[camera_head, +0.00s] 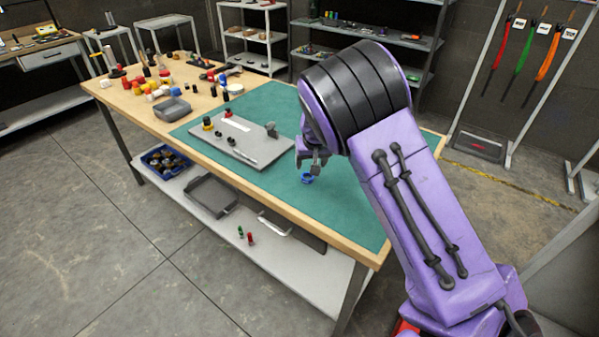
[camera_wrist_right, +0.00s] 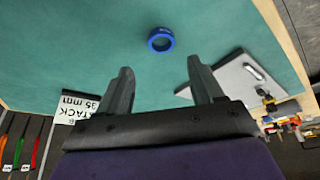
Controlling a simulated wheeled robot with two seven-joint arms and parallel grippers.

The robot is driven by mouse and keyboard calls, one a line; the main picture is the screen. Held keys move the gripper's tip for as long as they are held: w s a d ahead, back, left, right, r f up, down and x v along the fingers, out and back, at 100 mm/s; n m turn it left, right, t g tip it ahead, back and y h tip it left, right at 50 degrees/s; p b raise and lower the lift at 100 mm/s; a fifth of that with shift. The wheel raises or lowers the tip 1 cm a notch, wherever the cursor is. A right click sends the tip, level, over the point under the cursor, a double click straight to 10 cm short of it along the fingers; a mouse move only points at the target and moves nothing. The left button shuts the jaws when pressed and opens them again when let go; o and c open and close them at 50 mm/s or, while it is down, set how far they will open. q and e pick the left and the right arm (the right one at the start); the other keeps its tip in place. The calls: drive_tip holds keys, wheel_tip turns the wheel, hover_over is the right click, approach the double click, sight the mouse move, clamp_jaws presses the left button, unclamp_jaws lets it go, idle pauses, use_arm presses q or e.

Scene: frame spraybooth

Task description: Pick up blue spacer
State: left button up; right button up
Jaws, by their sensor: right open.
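The blue spacer (camera_head: 307,179) is a small blue ring lying on the green mat of the workbench. In the right wrist view the blue spacer (camera_wrist_right: 161,39) lies beyond the fingertips, near the midline between them and clear of both. My right gripper (camera_head: 316,166) is close to the spacer in the head view, its fingers pointing down. In the right wrist view my right gripper (camera_wrist_right: 158,72) is open with nothing between its fingers. My left gripper is in neither view.
A grey plate (camera_head: 243,141) with small fittings lies on the green mat (camera_head: 338,203). A grey tray (camera_head: 172,110) and several coloured parts stand farther along the bench. In the right wrist view a white label (camera_wrist_right: 76,108) lies left of the fingers. The mat around the spacer is clear.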

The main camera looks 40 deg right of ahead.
sight(307, 179)
drive_tip(key=shift+s+d+f, duration=0.2)
drive_tip(key=shift+f, duration=0.25)
drive_tip(key=shift+s+d+f, duration=0.15)
drive_tip(key=shift+f, duration=0.25)
drive_tip(key=w+f, duration=0.1)
drive_tip(key=w+f+p, duration=0.1)
drive_tip(key=f, duration=0.1)
drive_tip(key=w+f+p, duration=0.1)
drive_tip(key=f, duration=0.1)
drive_tip(key=shift+f, duration=0.15)
drive_tip(key=shift+w+d+f, duration=0.1)
drive_tip(key=shift+f, duration=0.1)
drive_tip(key=shift+s+r, duration=0.1)
drive_tip(key=shift+s, duration=0.1)
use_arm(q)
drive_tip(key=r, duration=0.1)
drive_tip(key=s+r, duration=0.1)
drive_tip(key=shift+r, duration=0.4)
use_arm(e)
drive_tip(key=shift+w, duration=0.1)
drive_tip(key=c, duration=1.1)
